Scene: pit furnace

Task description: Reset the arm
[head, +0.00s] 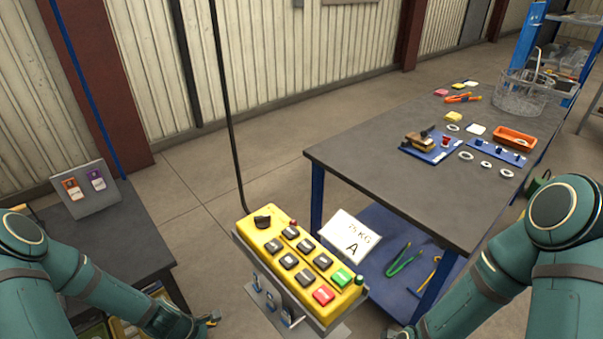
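My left arm (110,300) comes in from the left and reaches down to the bottom edge. A small dark part of my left gripper (208,320) shows there, left of the yellow control box; its fingers cannot be made out. My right arm (480,295) comes in from the right and bends down toward the bottom edge. Only a dark sliver of my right gripper (397,334) shows at the bottom, right of the box. Whether either gripper is open or shut cannot be told.
A yellow control box (262,238) with several buttons stands between my arms, beside a hanging cable (229,120). A sign (350,236) marked A is behind it. A dark workbench (385,170) with tools fills the right; a smaller table (125,225) stands left.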

